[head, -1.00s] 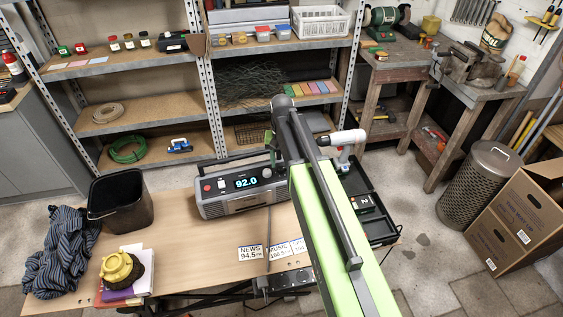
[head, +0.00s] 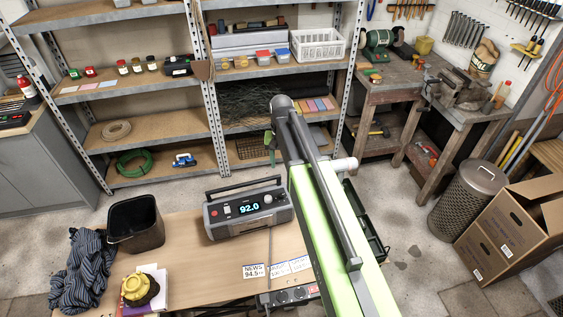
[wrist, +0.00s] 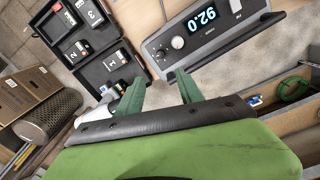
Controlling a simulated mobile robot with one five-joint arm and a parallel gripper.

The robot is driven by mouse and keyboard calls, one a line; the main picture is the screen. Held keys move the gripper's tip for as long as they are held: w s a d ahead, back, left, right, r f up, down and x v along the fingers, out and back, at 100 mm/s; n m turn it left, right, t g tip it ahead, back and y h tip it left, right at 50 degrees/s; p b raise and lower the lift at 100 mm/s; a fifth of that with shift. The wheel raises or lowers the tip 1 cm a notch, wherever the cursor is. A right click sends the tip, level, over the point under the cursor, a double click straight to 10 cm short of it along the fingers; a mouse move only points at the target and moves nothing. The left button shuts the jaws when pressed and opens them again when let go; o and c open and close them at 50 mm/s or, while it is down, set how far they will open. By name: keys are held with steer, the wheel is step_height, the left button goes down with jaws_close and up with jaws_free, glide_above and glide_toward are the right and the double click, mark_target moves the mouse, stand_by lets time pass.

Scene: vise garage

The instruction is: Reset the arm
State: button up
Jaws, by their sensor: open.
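My gripper (wrist: 160,92) shows in the wrist view as two green fingers standing well apart, with nothing between them. In the head view my arm reaches out over the right part of the workbench and hides most of the gripper. A grey radio (head: 246,207) with a display reading 92.0 stands on the bench, left of my arm. It also shows in the wrist view (wrist: 195,40), beyond the fingers and apart from them.
A black case (wrist: 93,45) with numbered items lies right of the radio. The bench (head: 195,262) also bears a black bin (head: 135,225), striped cloth (head: 82,268), a yellow object (head: 138,290) and station cards (head: 253,271). Shelves (head: 150,128) stand behind; a cardboard box (head: 515,235) is at right.

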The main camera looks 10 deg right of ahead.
steer(key=s+f+n+b, duration=0.1)
steer(key=s+f+b, duration=0.2)
steer(key=s, duration=0.4)
steer(key=s+f+n+b, duration=0.2)
steer(key=s+f+b, duration=0.1)
steer(key=s, duration=0.5)
steer(key=shift+a+f, duration=0.15)
steer(key=shift+f, duration=0.05)
